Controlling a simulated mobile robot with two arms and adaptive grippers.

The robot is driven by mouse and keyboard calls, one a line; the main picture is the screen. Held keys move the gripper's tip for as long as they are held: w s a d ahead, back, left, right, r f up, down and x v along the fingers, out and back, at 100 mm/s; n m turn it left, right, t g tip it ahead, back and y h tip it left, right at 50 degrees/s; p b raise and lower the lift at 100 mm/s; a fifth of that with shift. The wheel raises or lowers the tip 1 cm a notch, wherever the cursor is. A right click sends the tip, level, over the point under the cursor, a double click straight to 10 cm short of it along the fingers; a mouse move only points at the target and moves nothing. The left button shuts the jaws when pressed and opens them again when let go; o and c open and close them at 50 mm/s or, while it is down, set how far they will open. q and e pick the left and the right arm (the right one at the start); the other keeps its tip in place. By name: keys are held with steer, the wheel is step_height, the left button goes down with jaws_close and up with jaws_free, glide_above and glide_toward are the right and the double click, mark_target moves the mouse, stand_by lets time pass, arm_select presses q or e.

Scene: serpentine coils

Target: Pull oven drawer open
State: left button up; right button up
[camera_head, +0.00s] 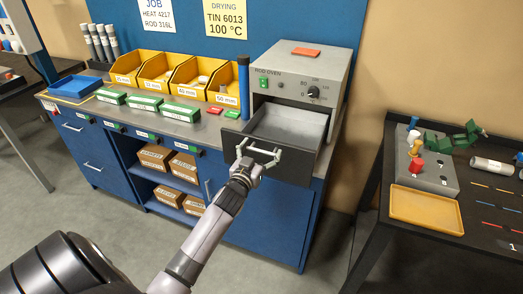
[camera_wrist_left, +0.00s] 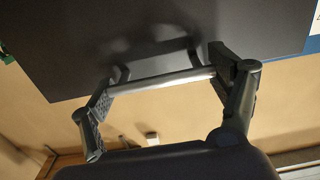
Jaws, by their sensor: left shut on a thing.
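The grey rod oven (camera_head: 272,98) stands at the right end of the blue workbench. Its drawer (camera_head: 295,123) is out toward me, and the pale inside shows empty. The dark drawer front also fills the upper part of the left wrist view (camera_wrist_left: 150,35). My left gripper (camera_head: 259,153) is at the drawer front, shut on the handle. In the left wrist view the metal handle bar (camera_wrist_left: 160,82) runs between the two fingers of my left gripper (camera_wrist_left: 165,92). My right gripper is not in view.
Yellow bins (camera_head: 188,80) and green-labelled boxes (camera_head: 145,102) stand on the bench left of the oven. A red block (camera_head: 306,51) lies on the oven top. A dark table (camera_head: 488,205) with a yellow tray (camera_head: 426,211) is at right. Floor shows between bench and table.

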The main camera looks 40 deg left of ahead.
arm_select(q)
steer(key=o, duration=1.3)
steer(key=shift+c, duration=0.2)
steer(key=o, duration=0.4)
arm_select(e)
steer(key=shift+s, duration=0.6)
arm_select(q)
steer(key=v, duration=1.2)
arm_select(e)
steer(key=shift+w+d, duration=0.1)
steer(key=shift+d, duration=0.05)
